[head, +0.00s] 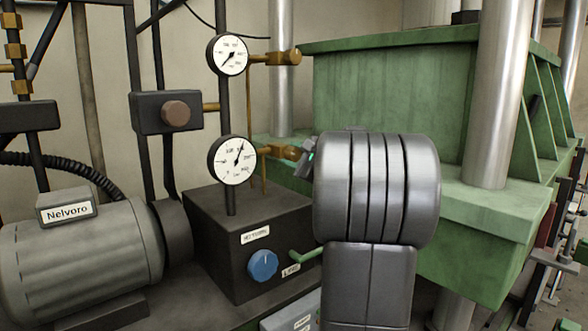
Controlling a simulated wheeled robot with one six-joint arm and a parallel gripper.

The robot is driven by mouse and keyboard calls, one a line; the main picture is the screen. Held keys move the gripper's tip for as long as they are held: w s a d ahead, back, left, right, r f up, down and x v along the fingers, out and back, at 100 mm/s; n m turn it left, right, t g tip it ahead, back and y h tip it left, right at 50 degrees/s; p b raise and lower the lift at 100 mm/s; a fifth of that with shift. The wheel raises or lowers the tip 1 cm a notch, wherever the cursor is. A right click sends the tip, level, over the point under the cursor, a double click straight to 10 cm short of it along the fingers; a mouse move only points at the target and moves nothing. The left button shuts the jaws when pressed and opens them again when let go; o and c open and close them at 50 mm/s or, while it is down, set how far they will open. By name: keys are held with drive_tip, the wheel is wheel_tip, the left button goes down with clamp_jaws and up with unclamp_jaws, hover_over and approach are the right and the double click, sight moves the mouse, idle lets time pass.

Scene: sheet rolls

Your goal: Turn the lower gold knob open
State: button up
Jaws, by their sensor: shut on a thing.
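The lower gold knob (290,152) sits at the right end of a short brass pipe beside the lower gauge (232,160). The part of my gripper that shows (304,161) is at the knob's right side, shut on it. My large grey arm links hide most of the gripper and the knob's right end. I cannot see how far the knob is turned. The lower gauge's needle points up and slightly right.
An upper gold knob (291,57) and upper gauge (228,55) are above. A dark box with a blue knob (263,265) and a green lever (305,256) is below. A grey motor (80,255) stands left. A green press frame (400,95) with steel columns fills the right.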

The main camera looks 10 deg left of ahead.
drive_tip(key=n+b, duration=0.4)
drive_tip(key=n, duration=0.1)
drive_tip(key=shift+f+b, duration=0.15)
drive_tip(key=shift+b, duration=0.25)
idle(0.3)
drive_tip(key=o, duration=1)
drive_tip(key=v, duration=1.4)
drive_tip(key=shift+w+a, duration=0.1)
drive_tip(key=shift+a, duration=0.1)
